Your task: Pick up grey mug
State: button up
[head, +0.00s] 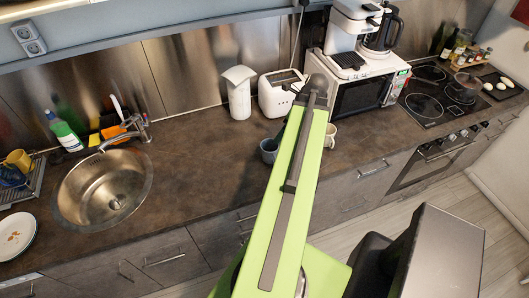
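A small dark blue-grey mug (268,151) stands on the brown countertop (205,150), just left of my green arm, which hides part of its right side. A cream mug (330,134) stands on the counter just right of my arm, partly hidden by it. My arm reaches up across the middle of the head view, over the counter. My gripper cannot be made out; the arm covers the area where it could be.
A white toaster (279,95) and white paper-roll holder (239,92) stand behind the grey mug. A microwave (360,92) with a coffee machine (352,25) on top is behind right. A round sink (105,188) is left, a cooktop (440,97) right. Counter between sink and mug is clear.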

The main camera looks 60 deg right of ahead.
jog(key=b, duration=1.1)
send_near(268, 149)
jog(key=a, duration=0.1)
jog(key=a+f, duration=0.1)
jog(key=shift+w+a+f, duration=0.2)
jog(key=shift+w+a, duration=0.15)
jog(key=shift+w+f, duration=0.15)
jog(key=shift+w, duration=0.05)
jog(key=b+x, duration=0.5)
jog(key=shift+s+d+f, duration=0.1)
jog(key=shift+s, duration=0.25)
jog(key=shift+w, duration=0.15)
jog(key=c, duration=1.8)
jog(key=shift+o, duration=0.2)
jog(key=shift+r+p, duration=0.25)
jog(key=shift+p, duration=0.05)
